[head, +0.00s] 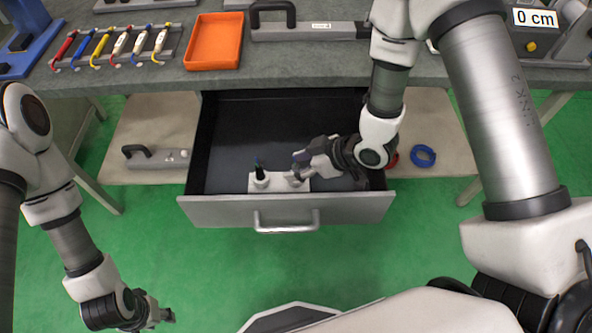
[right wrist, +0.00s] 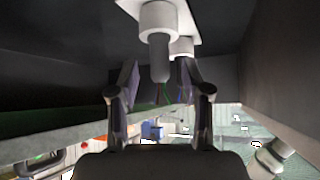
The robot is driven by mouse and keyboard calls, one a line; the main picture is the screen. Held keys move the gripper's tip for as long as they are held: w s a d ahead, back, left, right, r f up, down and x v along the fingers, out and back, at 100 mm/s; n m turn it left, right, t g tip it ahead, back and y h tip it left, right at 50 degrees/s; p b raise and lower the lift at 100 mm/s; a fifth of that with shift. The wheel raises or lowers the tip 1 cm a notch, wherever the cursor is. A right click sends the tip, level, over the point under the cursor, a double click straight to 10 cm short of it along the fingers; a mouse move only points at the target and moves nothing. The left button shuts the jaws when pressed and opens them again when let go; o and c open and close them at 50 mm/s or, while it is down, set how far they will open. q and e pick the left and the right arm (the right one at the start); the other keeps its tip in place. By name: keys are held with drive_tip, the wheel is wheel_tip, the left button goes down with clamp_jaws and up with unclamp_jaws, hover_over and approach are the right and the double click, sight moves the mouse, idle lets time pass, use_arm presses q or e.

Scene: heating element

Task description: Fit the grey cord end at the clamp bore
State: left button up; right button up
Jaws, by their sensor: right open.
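My right gripper (head: 300,165) reaches into the open drawer, above a white holder (head: 280,183) with two round collars. In the right wrist view the gripper (right wrist: 160,85) is open. A grey round-ended piece (right wrist: 160,62) stands in the nearer white collar (right wrist: 158,20), between the fingers, with gaps visible on both sides. I cannot tell whether it is the grey cord end. I cannot identify the clamp bore.
The drawer front (head: 290,211) and its side walls enclose the right gripper. On the bench are an orange tray (head: 214,42), a rack of coloured cords (head: 115,47) and a grey handled bar (head: 310,31). A blue ring (head: 423,156) lies on the lower shelf.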

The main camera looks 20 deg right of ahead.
drive_tip(key=shift+w+a+f, duration=0.25)
drive_tip(key=shift+a+f, duration=0.05)
drive_tip(key=shift+f, duration=0.05)
clamp_jaws()
